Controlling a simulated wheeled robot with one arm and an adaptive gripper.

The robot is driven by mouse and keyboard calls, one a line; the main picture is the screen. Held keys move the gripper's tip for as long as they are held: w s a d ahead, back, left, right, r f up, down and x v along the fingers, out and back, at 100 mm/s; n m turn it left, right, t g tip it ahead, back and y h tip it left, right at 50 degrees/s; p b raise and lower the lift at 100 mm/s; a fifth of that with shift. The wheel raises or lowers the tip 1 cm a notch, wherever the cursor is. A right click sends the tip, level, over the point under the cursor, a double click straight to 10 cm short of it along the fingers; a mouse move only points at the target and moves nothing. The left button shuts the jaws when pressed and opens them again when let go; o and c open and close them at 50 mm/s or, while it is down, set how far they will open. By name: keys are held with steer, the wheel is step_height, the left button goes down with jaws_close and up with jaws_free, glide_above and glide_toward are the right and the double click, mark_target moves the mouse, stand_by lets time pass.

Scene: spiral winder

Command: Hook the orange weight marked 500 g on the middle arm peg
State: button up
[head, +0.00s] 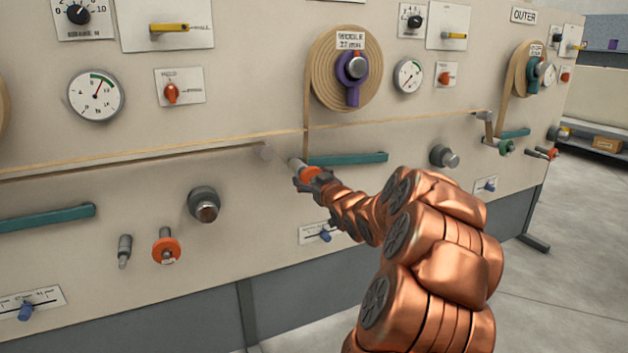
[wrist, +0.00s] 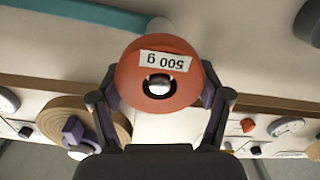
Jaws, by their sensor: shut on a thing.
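The orange weight (wrist: 125,72) is a disc with a central hole and a "500 g" label, upside down in the wrist view. My gripper (wrist: 160,98) is shut on it, one finger on each side. In the head view the weight (head: 309,174) is partly hidden by my gripper (head: 315,181). The teal middle arm (head: 350,159) runs to the right from there. Its grey peg (head: 296,163) is at the arm's left end, right by the weight. In the wrist view something shiny shows in the hole; I cannot tell whether the peg is inside it.
The middle spool (head: 322,90) with its purple clamp is above, and a tape runs down from it past the peg. A grey roller (head: 262,150) is to the left. Another orange weight (head: 166,250) sits lower left. The floor (head: 560,275) at right is clear.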

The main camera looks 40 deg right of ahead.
steer(key=shift+x, duration=1)
steer(key=shift+w+d, duration=0.1)
steer(key=shift+w, duration=0.15)
steer(key=shift+f, duration=0.2)
step_height(320, 180, down, 7)
steer(key=b, duration=0.3)
steer(key=shift+f, duration=0.25)
steer(key=o, duration=1.8)
steer(key=v, duration=1.2)
